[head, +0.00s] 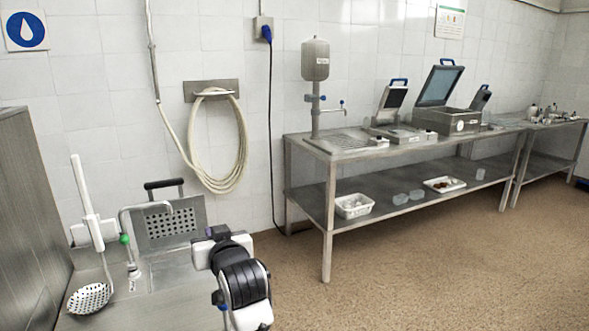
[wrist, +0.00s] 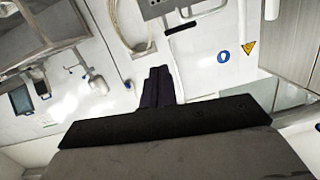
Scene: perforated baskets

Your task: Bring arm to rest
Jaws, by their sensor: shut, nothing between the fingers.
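My arm is folded at the lower middle of the head view, in front of the metal counter at left. My gripper (wrist: 158,72) shows in the wrist view as two dark fingers pressed together, with nothing between them. In the head view only a dark part near the arm's top can be made out, and the fingertips are not clear there. The wrist view is strongly tilted and shows the tiled wall, with no object touching the fingers.
At left, a counter holds a perforated panel with a black handle (head: 169,226), a tap (head: 128,245) and a perforated ladle (head: 88,298). A coiled hose (head: 216,184) hangs on the wall. A steel table (head: 330,187) with appliances stands at right. The brown floor (head: 430,270) before it is clear.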

